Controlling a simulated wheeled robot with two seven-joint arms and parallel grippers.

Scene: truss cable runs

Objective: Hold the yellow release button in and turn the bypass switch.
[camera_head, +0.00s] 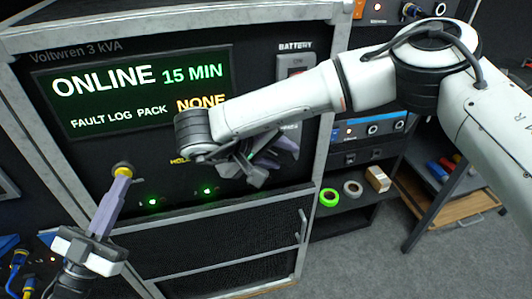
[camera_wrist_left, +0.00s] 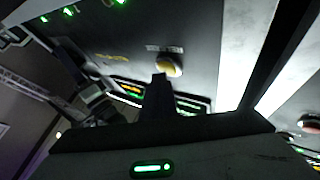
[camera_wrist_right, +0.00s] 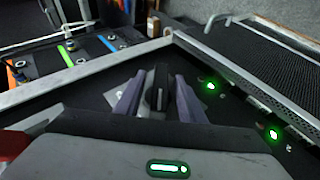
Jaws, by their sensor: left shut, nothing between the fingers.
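The yellow release button (camera_wrist_left: 168,66) shows just past my left fingertips in the left wrist view. In the head view it is at the fingertips, mostly covered. My left gripper (camera_head: 121,178) is shut and empty, pointing at the button; I cannot tell whether it touches or presses it. The bypass switch (camera_wrist_right: 158,92) is a dark knob on a light plate in the right wrist view. My right gripper (camera_wrist_right: 160,88) has one finger on each side of it, with gaps visible. In the head view the right gripper (camera_head: 262,158) largely hides the switch.
The cabinet's screen (camera_head: 130,88) reads ONLINE, 15 MIN, FAULT LOG PACK NONE. Green lamps (camera_head: 207,190) glow below the switches. A battery switch (camera_head: 296,64) is at upper right. Tape rolls (camera_head: 330,197) and a small box (camera_head: 377,179) lie on a shelf at right.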

